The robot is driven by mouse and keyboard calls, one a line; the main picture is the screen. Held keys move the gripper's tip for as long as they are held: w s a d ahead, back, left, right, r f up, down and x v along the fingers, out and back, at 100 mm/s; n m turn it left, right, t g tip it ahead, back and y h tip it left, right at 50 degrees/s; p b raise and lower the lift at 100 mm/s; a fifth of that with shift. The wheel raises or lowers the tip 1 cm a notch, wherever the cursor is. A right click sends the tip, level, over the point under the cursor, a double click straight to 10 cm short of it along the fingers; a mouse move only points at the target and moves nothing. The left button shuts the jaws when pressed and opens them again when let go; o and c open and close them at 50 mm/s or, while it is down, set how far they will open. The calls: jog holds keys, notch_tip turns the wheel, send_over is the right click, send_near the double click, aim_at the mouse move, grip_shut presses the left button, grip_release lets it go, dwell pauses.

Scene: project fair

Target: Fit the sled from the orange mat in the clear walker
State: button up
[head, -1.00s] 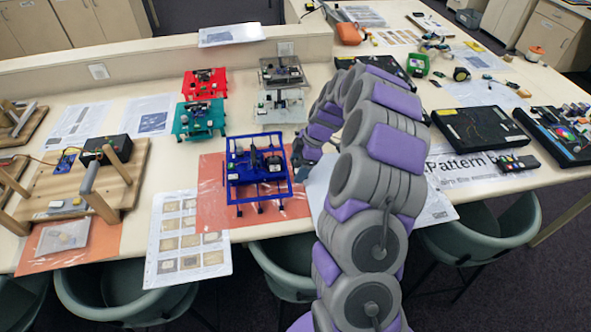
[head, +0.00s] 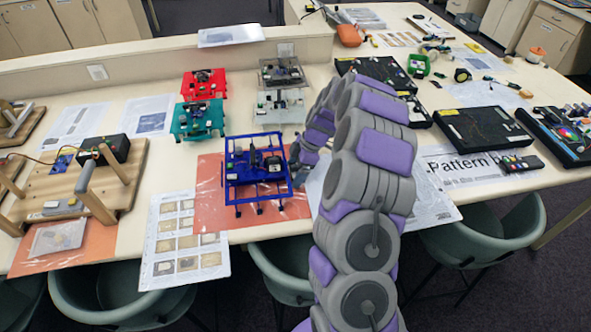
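A blue walker frame (head: 230,180) stands on the orange mat (head: 208,218), with dark electronics (head: 272,163) inside it. I cannot make out a separate sled on this mat; one may be among these parts. The clear walker (head: 268,123) stands behind the blue one, with small parts on its plate. My gripper (head: 297,176) is low at the right side of the blue walker, close to its frame. My own arm and the small view hide whether it touches the frame and whether its fingers are open.
Teal (head: 184,136) and red (head: 188,92) walkers stand left of the clear one, with a grey walker (head: 267,80) behind it. A wooden rig (head: 125,195) stands at left, partly over a second orange mat (head: 95,250). Black cases (head: 482,130) lie at right. Chairs line the front edge.

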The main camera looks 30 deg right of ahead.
jog(key=shift+o, duration=1)
jog(key=shift+p, duration=0.4)
jog(key=shift+d+r+p, duration=0.1)
jog(key=shift+r+p, duration=0.15)
jog(key=shift+p, duration=0.05)
jog(key=p+v, duration=0.3)
jog(key=v, duration=1.4)
